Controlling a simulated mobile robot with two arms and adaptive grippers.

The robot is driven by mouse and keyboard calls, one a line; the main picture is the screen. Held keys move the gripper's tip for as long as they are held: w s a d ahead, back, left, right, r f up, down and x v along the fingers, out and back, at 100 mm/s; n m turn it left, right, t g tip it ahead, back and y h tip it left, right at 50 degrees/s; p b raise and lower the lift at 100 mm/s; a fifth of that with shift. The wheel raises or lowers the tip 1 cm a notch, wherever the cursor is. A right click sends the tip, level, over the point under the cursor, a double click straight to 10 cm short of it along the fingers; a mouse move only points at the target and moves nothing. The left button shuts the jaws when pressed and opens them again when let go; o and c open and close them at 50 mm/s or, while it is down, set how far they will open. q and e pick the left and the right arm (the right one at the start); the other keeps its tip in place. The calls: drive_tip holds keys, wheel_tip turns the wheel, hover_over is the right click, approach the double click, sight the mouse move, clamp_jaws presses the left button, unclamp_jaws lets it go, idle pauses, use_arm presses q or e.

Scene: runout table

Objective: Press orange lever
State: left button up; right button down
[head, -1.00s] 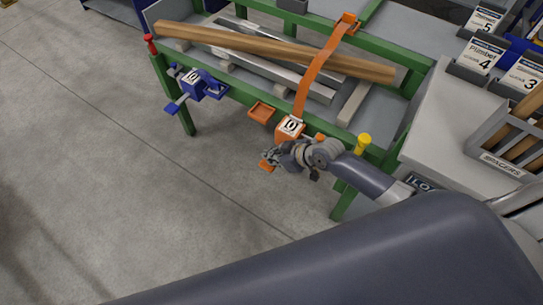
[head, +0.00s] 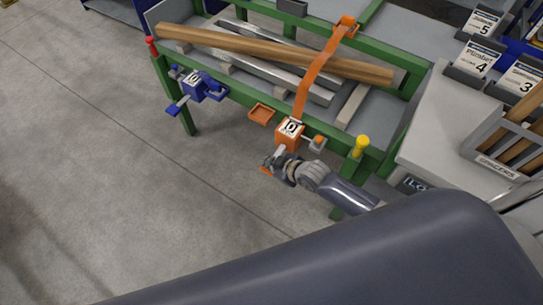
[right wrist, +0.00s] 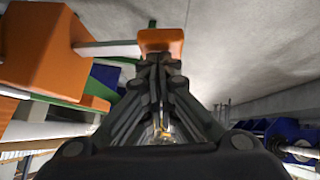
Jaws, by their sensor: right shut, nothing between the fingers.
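An orange winch box (head: 290,133) marked 0 hangs on the green front rail, under an orange strap. In the right wrist view the box (right wrist: 40,45) carries a grey lever rod (right wrist: 108,50) ending in an orange lever knob (right wrist: 161,40). In the head view the knob (head: 266,170) shows only as a small orange piece by my right gripper (head: 272,161). In the wrist view the right gripper (right wrist: 160,62) is shut and empty, its fingertips at the knob's near side. I cannot tell whether they touch. The left gripper is not in view.
A blue winch (head: 194,84) hangs further left on the rail. An orange strap (head: 320,75) crosses wooden and metal bars on the green-framed table. A yellow knob (head: 362,143) and a grey bench (head: 430,125) are at right. The floor (head: 120,200) before the table is clear.

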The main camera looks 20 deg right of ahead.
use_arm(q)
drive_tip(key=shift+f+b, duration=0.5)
use_arm(e)
drive_tip(key=shift+f, duration=2)
drive_tip(key=shift+s+f, duration=0.1)
drive_tip(key=shift+a+r+p, duration=0.15)
drive_tip(key=shift+r+p, duration=0.35)
drive_tip(key=shift+p, duration=0.05)
drive_tip(key=r+p, duration=0.1)
drive_tip(key=s+a+r+p, duration=0.1)
drive_tip(key=r+p, duration=0.1)
drive_tip(key=shift+a+r, duration=0.15)
drive_tip(key=shift+a, duration=0.05)
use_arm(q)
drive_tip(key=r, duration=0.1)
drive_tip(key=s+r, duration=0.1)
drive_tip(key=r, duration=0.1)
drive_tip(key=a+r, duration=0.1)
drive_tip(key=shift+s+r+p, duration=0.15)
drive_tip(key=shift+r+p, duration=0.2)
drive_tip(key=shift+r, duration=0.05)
use_arm(e)
drive_tip(key=s+d+r, duration=0.1)
drive_tip(key=s+r, duration=0.4)
drive_tip(key=s, duration=0.3)
drive_tip(key=shift+d+r, duration=0.15)
drive_tip(key=shift+d, duration=0.05)
